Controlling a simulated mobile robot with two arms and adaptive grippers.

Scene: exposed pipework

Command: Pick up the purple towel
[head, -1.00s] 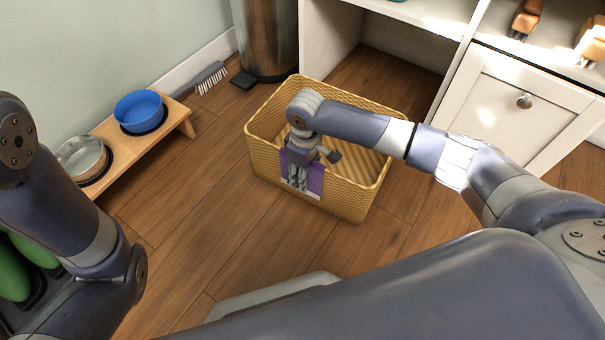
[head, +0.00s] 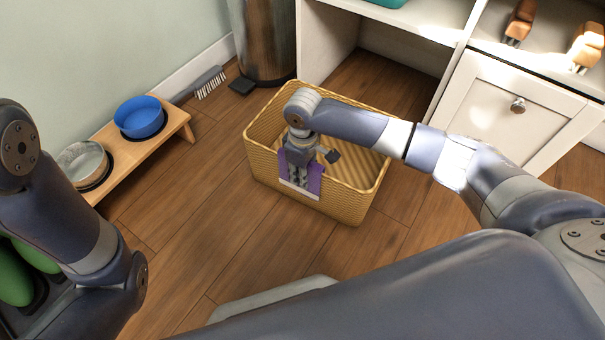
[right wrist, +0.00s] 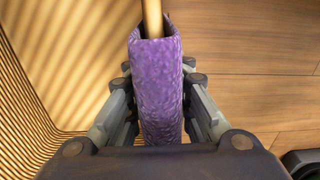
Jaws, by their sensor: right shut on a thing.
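The purple towel (head: 315,180) hangs folded over the near rim of the yellow woven basket (head: 345,200). It has a pale band along its lower edge. My right gripper (head: 299,180) points down at the towel. In the right wrist view the towel (right wrist: 160,90) lies over the thin basket rim (right wrist: 152,18), between the fingers of my right gripper (right wrist: 160,125), which is shut on it. The fingertips are largely hidden there. My left arm shows at the left of the head view, but its gripper is not in view.
A wooden stand (head: 150,148) with a blue bowl (head: 139,116) and a metal bowl (head: 82,163) is at the left. A white cabinet (head: 505,105) is behind the basket. Floor is clear in front.

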